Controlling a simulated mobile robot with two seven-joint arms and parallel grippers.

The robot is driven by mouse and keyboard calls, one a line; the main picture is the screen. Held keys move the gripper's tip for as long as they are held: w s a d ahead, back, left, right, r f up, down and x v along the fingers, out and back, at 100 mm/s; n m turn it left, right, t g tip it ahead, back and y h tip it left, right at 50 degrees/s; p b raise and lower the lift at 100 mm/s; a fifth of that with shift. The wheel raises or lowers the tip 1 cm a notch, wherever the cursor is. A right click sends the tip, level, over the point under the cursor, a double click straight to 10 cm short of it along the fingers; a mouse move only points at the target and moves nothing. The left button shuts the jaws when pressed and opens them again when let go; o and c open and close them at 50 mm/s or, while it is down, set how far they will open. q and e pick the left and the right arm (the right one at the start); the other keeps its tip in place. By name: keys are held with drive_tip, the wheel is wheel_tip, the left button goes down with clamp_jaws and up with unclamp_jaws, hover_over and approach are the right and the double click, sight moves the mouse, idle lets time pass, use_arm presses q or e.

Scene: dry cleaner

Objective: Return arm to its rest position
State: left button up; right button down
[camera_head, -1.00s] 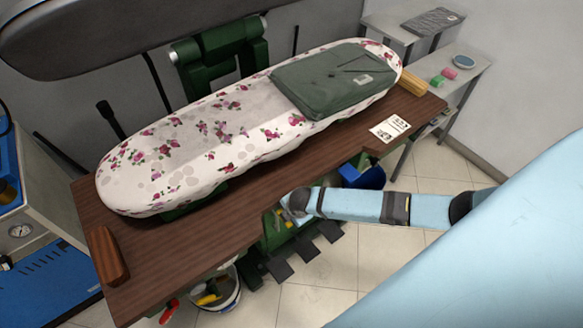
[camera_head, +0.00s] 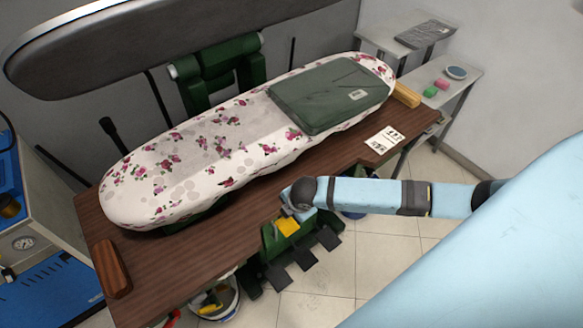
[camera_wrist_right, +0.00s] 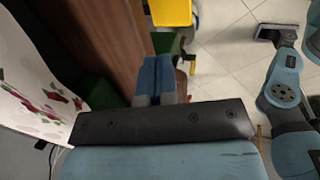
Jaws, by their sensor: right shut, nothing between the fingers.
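My right arm (camera_head: 385,195) comes in from the right in the head view. Its wrist end is bent beside the front edge of the wooden table (camera_head: 165,262). The fingers are not clear there. In the right wrist view my right gripper (camera_wrist_right: 155,78) shows two blue and grey fingers pressed together with nothing between them. It hangs beside the brown table edge and is apart from the flowered board. My left gripper is in neither view.
A flowered ironing board (camera_head: 180,165) holds a folded green garment (camera_head: 325,95). A paper card (camera_head: 383,139) and a wooden block (camera_head: 112,268) lie on the table. Green machine parts (camera_head: 275,243) and a bucket (camera_head: 226,303) stand below its edge. Tiled floor (camera_head: 375,265) is open to the right.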

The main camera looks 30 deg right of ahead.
drive_tip(key=shift+s+r, duration=0.1)
drive_tip(key=shift+r, duration=0.4)
drive_tip(key=s+a+m+t+y, duration=0.4)
drive_tip(key=s+a+m, duration=0.3)
drive_tip(key=a, duration=0.4)
drive_tip(key=s+d+r+m+t+h, duration=0.1)
drive_tip(key=s+d+r+m+t, duration=0.1)
drive_tip(key=s+m, duration=0.5)
drive_tip(key=shift+s+d+m+t, duration=0.3)
drive_tip(key=shift+d+m+t, duration=0.45)
drive_tip(key=shift+m, duration=0.25)
